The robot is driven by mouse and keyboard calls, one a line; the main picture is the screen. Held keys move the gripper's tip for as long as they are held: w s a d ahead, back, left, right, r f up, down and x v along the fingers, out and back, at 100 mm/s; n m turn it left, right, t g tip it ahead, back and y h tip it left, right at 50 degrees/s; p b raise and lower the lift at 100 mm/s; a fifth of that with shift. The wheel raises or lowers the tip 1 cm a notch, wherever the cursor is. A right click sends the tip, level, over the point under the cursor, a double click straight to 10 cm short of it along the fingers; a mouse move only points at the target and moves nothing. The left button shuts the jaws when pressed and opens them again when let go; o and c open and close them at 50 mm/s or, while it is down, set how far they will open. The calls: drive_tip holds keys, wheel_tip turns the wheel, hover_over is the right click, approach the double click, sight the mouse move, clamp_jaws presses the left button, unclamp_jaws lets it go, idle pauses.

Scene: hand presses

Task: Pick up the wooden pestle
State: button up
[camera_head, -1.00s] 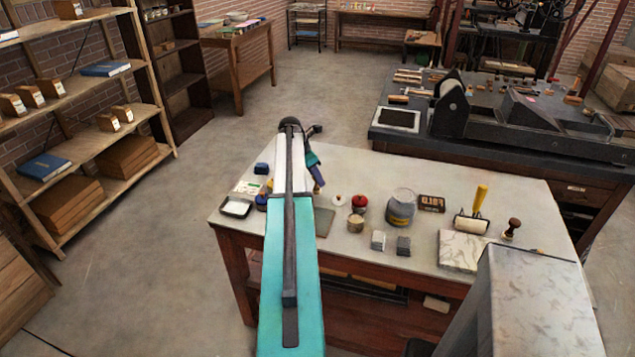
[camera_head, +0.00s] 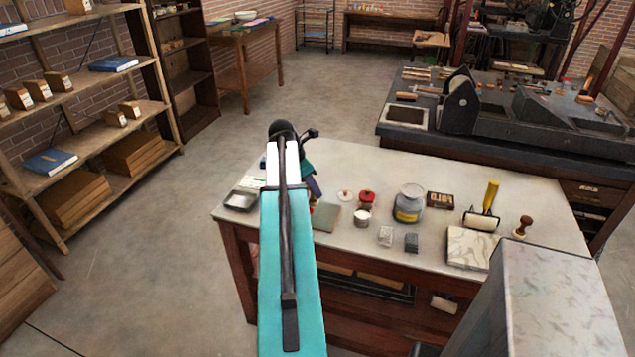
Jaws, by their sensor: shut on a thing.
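My teal and white arm (camera_head: 288,250) reaches forward over the left part of the worktable (camera_head: 385,165). A dark blue part of my gripper (camera_head: 313,187) shows just right of the arm, above the tabletop. Its fingertips are mostly hidden by the arm. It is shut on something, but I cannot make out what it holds. I cannot clearly identify a wooden pestle. A small tool with a dark brown knob handle and pale base (camera_head: 523,227) stands upright at the table's right, far from my gripper.
A shallow tray (camera_head: 241,200) lies left. A yellow-handled roller (camera_head: 484,214) and a marble slab (camera_head: 467,248) lie right. A grey block (camera_head: 555,310) fills the lower right.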

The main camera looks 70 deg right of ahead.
drive_tip(key=shift+s+a+r+b, duration=0.1)
drive_tip(key=shift+a+b, duration=0.1)
drive_tip(key=shift+a, duration=0.8)
drive_tip(key=shift+s+a+r+b, duration=0.1)
drive_tip(key=shift+a+b, duration=0.05)
drive_tip(key=shift+a, duration=0.85)
drive_tip(key=w+a+r, duration=0.2)
drive_tip(key=w+a, duration=2.5)
drive_tip(key=w, duration=0.3)
drive_tip(key=w+a, duration=0.2)
drive_tip(key=a, duration=0.9)
drive_tip(key=w+a+r, duration=0.1)
drive_tip(key=w+a, duration=0.2)
drive_tip(key=a, duration=0.9)
drive_tip(key=w+a+n, duration=0.1)
drive_tip(key=w+a, duration=0.2)
drive_tip(key=a, duration=0.9)
drive_tip(key=shift+r, duration=0.4)
drive_tip(key=shift+a, duration=0.1)
